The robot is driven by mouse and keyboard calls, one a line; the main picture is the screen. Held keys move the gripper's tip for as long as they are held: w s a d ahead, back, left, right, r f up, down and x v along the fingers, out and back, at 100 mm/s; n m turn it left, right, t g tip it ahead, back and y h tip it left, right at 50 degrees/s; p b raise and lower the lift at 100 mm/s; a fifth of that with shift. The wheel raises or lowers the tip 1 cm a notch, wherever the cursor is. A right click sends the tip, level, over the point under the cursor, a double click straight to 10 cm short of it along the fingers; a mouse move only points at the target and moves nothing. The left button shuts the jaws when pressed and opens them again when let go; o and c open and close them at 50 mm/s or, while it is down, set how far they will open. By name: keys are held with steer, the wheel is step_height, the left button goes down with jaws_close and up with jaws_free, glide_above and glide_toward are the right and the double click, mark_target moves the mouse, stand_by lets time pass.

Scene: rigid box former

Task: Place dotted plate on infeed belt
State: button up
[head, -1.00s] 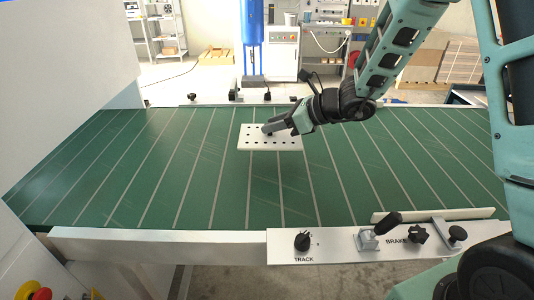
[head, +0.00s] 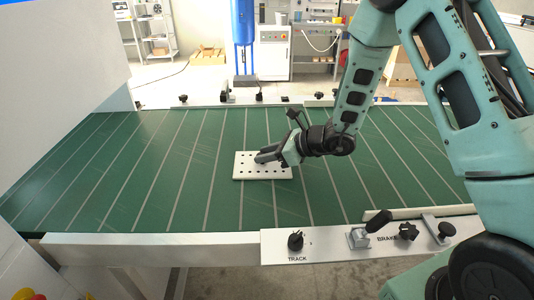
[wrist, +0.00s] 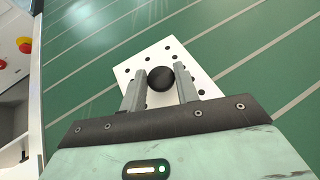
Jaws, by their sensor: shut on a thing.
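The dotted plate (head: 246,173) is a white rectangle with rows of black holes and a dark round knob on top. It lies flat at the middle of the green infeed belt (head: 150,180), or just above it; I cannot tell if it touches. My gripper (head: 262,157) reaches in from the right and is shut on the plate's knob. In the wrist view the black knob (wrist: 160,79) sits between the two grey fingers, with the white plate (wrist: 140,68) beneath. The fingers and knob hide part of the plate.
The front rail carries a TRACK knob (head: 295,241), a BRAKE lever (head: 372,226) and other black knobs. A white machine housing (head: 60,70) stands at the left. A blue column (head: 243,25) stands behind the belt. The belt is clear around the plate.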

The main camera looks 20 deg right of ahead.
steer(key=shift+f, duration=0.15)
steer(key=o, duration=1.1)
